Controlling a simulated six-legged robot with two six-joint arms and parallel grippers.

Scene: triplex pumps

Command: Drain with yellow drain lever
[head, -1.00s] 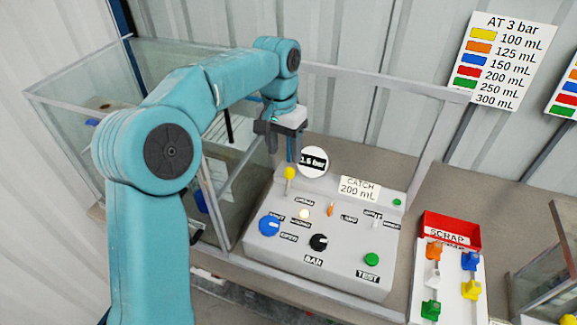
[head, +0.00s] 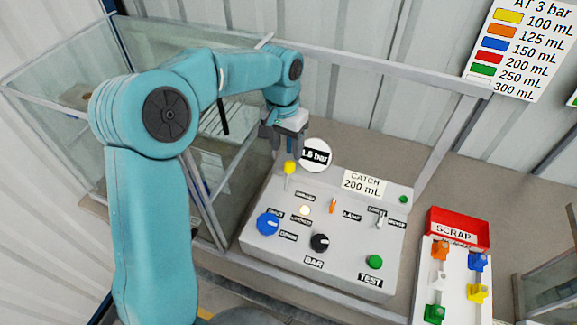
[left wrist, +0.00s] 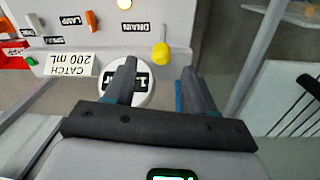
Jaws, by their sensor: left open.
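The yellow drain lever (head: 290,168) stands up at the back left of the grey control panel (head: 345,262). In the left wrist view the lever's yellow knob (left wrist: 161,52) shows beyond the fingertips, between their lines, beside the DRAIN label. My left gripper (head: 285,152) is open and empty, just above and behind the knob. Its two dark fingers also show in the left wrist view (left wrist: 158,75), apart, with the round gauge (left wrist: 128,88) partly hidden behind one finger. The gauge (head: 316,155) stands right of the gripper in the head view. My right gripper is not seen.
The panel also carries a blue knob (head: 268,223), a black BAR knob (head: 319,242), an orange lever (head: 333,205) and a green TEST button (head: 375,262). A glass tank (head: 60,75) stands left. A red SCRAP bin (head: 458,228) and coloured parts are right.

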